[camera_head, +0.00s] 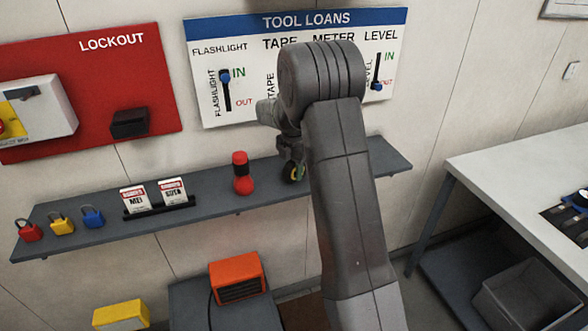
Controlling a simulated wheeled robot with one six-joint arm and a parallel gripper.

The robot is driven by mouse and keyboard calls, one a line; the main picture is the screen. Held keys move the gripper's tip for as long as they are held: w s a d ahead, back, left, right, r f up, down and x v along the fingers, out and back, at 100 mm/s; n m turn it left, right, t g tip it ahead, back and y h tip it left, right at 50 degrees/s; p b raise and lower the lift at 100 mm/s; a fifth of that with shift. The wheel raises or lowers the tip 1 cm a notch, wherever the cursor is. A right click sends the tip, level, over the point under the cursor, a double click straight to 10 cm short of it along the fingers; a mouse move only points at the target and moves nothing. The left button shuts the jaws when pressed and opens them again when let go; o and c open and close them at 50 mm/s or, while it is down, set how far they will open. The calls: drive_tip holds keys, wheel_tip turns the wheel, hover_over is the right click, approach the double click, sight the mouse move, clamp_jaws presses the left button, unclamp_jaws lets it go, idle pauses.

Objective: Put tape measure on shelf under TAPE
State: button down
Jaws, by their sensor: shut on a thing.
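My gripper (289,152) is at the shelf, below the TAPE heading of the tool loans board (236,104). It is shut on the tape measure (294,173), a small dark round thing with a yellow-green ring. The tape measure is at the right of the red flashlight (242,174), by the grey wall shelf (218,201). I cannot tell whether it touches the shelf. My arm hides part of the shelf and the board's TAPE and METER sliders.
Red, yellow and blue padlocks (93,217) and a rack of tags (158,206) stand on the shelf's left part. The red lockout board (100,62) hangs above. A white-topped workbench (515,165) is at right. An orange heater-like box (238,277) stands below the shelf.

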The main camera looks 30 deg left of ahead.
drive_tip(key=c, duration=1.1)
unclamp_jaws()
drive_tip(key=shift+f, duration=0.15)
wheel_tip(320, 180, up, 12)
drive_tip(key=shift+r+b, duration=0.15)
drive_tip(key=shift+b, duration=0.65)
